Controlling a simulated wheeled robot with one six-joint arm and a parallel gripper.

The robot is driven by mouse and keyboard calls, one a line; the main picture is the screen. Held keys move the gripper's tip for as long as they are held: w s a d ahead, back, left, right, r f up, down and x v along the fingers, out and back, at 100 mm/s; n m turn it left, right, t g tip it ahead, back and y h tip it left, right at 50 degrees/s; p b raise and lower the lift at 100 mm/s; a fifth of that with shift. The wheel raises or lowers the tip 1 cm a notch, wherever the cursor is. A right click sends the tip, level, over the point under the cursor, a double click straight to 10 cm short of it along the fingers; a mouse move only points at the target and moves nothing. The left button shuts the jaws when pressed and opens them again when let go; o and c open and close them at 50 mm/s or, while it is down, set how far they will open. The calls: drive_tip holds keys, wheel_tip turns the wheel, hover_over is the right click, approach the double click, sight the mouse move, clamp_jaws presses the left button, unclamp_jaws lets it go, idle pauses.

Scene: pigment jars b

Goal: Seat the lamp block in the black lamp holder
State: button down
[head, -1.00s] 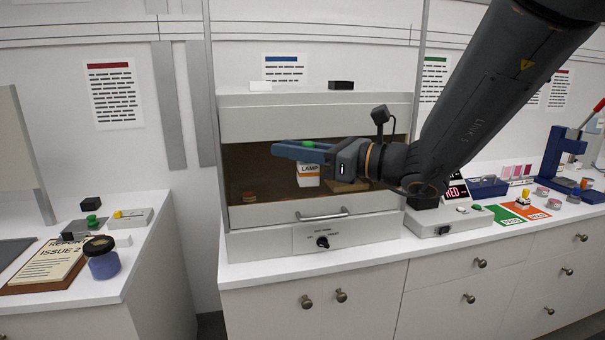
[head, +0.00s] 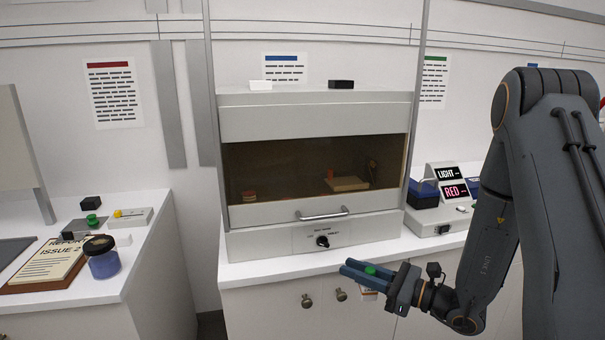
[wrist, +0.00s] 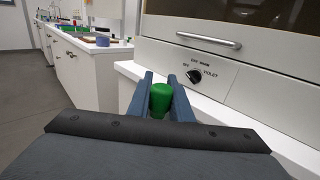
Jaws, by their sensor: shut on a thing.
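My gripper (head: 376,272) is shut on the lamp block, gripping it by its green knob (head: 371,270). The knob also shows between the two blue fingers in the wrist view (wrist: 161,98). The block's pale, orange-labelled body (head: 368,292) hangs under the fingers and is mostly hidden by them. The gripper is in front of the counter's front edge, below the cabinet. A small black block (head: 341,85) sits on top of the cabinet, and another black block (head: 90,203) is on the left counter. I cannot tell whether either is the lamp holder.
The viewing cabinet (head: 312,118) has a handle (head: 322,215) and a dial (head: 322,241). A white block (head: 260,85) lies on its top. A readout box (head: 447,218) stands right of it. The left counter holds a blue jar (head: 103,262) and a clipboard (head: 45,265).

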drive_tip(key=d+f, duration=0.6)
drive_tip(key=f, duration=0.7)
drive_tip(key=shift+w+d+m+t, duration=0.2)
drive_tip(key=shift+w+m+t, duration=0.1)
drive_tip(key=shift+t, duration=0.1)
